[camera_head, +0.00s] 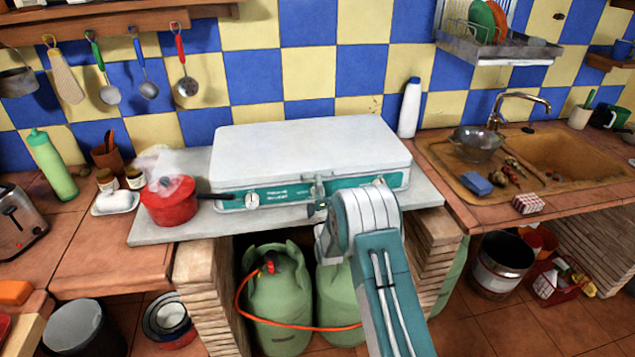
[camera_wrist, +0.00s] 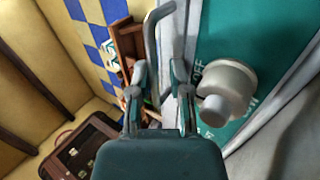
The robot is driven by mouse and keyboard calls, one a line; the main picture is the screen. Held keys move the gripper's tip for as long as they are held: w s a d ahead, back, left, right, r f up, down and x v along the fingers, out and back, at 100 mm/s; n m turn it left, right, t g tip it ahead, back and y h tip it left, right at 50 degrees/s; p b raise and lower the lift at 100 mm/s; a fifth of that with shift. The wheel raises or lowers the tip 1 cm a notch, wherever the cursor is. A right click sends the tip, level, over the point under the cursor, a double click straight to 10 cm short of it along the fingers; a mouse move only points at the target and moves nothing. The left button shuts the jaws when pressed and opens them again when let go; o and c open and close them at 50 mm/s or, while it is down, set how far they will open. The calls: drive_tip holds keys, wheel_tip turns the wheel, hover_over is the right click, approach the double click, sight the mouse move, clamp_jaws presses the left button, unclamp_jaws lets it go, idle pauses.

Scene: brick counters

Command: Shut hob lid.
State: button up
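The hob (camera_head: 290,195) has a teal front panel and stands on a grey slab. Its white lid (camera_head: 310,145) lies flat over the top, and no burners show. My gripper (camera_head: 319,205) is low at the middle of the hob's front, partly hidden by my arm. In the wrist view my gripper (camera_wrist: 160,75) has its two fingers apart. A grey bent bar (camera_wrist: 152,45) shows at the gap between them; I cannot tell whether they touch it. A round grey knob (camera_wrist: 225,90) on the teal panel is just right of the fingers.
A red pot (camera_head: 168,203) stands left of the hob, its dark handle reaching the hob's front. A white bottle (camera_head: 410,108) stands behind the hob's right end. Green gas bottles (camera_head: 278,300) are under the slab. The sink (camera_head: 570,160) is to the right.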

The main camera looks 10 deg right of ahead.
drive_tip(key=v, duration=1.2)
drive_tip(key=shift+w, duration=0.1)
drive_tip(key=w+r+m+g, duration=0.3)
drive_tip(key=r+m+g, duration=0.1)
drive_tip(key=r, duration=0.6)
drive_tip(key=s+r+m+g, duration=0.4)
drive_tip(key=s+r+g, duration=0.1)
drive_tip(key=r, duration=0.3)
drive_tip(key=s+r+m+g, duration=0.2)
drive_tip(key=s+m+g, duration=0.7)
drive_tip(key=s, duration=2.5)
drive_tip(key=shift+d+m+g, duration=0.15)
drive_tip(key=shift+m+g, duration=0.25)
drive_tip(key=shift+m, duration=0.1)
